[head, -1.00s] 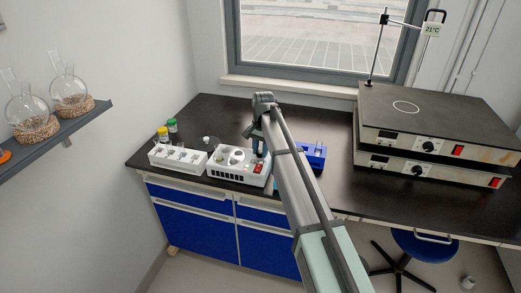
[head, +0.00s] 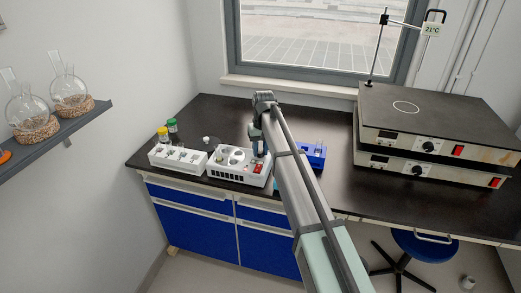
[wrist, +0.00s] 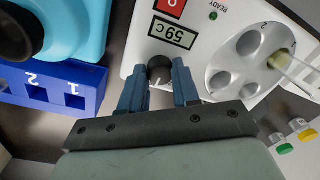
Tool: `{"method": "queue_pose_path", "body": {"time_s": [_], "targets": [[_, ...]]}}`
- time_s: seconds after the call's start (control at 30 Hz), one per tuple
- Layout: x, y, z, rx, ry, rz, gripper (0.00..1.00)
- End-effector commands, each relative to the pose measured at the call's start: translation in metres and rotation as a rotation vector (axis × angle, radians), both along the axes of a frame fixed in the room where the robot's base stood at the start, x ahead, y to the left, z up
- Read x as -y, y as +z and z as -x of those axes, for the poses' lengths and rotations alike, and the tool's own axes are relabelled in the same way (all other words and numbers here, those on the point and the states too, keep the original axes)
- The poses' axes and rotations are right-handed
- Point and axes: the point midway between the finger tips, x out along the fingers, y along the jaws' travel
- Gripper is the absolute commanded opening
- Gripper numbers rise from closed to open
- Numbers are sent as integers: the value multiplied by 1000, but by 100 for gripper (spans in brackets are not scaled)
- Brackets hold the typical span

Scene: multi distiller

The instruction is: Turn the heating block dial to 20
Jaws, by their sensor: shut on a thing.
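The heating block (head: 232,174) is a white box near the front edge of the bench, with a red switch; it also shows in the wrist view (wrist: 200,25). In the wrist view, its small black dial (wrist: 159,66) has a white mark and sits beside a display (wrist: 173,33) that appears to read 59 C. My gripper (wrist: 159,75) points down at the block, with its two blue fingers shut on the dial, one on each side. In the head view, my gripper (head: 257,147) is over the block's right part, and my arm hides the dial.
A white tube box (head: 178,163) stands left of the block, with yellow- and green-capped bottles (head: 163,132) behind it. A blue rack (head: 316,160) stands on the right. Stacked hot plates (head: 435,120) fill the bench's right side. The bench behind the block is mostly clear.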

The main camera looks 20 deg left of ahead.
Motion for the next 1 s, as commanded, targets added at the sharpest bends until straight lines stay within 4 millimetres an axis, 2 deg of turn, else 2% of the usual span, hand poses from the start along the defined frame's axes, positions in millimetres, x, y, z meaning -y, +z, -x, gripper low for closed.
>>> {"method": "queue_pose_path", "body": {"time_s": [0.6, 1.0], "targets": [[-1, 0, -1, -1, 565, -1, 0], [-1, 0, -1, -1, 791, 0, 0]]}}
